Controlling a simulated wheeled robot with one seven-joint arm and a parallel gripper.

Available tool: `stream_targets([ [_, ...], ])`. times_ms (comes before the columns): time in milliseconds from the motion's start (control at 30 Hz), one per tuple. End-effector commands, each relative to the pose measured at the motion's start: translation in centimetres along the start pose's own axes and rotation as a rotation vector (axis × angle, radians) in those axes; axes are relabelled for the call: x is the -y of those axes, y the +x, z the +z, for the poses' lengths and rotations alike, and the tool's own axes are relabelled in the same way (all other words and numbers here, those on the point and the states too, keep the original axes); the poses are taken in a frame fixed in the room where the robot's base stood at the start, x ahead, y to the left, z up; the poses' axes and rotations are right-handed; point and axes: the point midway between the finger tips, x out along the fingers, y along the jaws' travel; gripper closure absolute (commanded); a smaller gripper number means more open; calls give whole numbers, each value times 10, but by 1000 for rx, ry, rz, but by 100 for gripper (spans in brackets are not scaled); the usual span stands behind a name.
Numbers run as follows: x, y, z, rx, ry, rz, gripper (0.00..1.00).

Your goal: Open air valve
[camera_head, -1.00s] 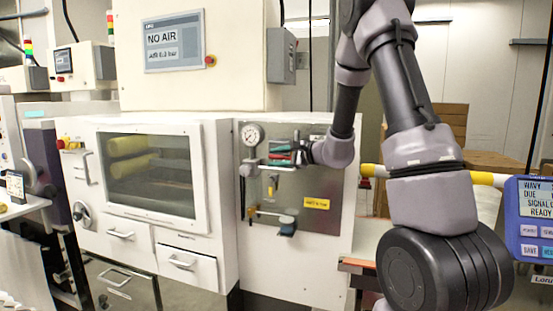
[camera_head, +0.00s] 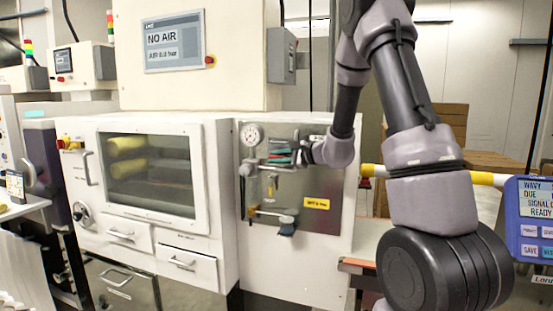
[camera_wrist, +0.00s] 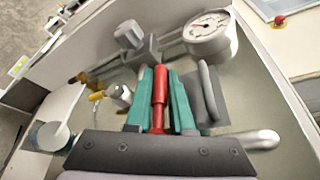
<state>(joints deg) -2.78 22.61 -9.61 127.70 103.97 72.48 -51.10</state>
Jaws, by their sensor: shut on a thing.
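The air valve has a red lever handle (camera_wrist: 159,100), which lies between the two teal fingers of my gripper (camera_wrist: 160,105) in the wrist view. My gripper (camera_head: 283,158) is shut on this handle in front of the metal panel (camera_head: 322,220). In the head view the fingers hide most of the handle. A round pressure gauge (camera_head: 252,135) sits just left of and above the gripper, and it also shows in the wrist view (camera_wrist: 209,36). The display (camera_head: 174,42) above reads "NO AIR".
A windowed cabinet (camera_head: 152,178) with drawers stands to the left. A yellow-and-white bar (camera_head: 480,178) and a blue-framed screen (camera_head: 535,215) are to the right.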

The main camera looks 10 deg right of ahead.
Motion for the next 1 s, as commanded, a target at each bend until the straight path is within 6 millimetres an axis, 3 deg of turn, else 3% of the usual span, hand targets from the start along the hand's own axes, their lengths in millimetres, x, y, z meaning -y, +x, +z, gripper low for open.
stream_targets([
  [667, -1, 0, -1, 2, 3, -3, 100],
  [1000, 8, -4, 4, 113, 69, -155, 100],
])
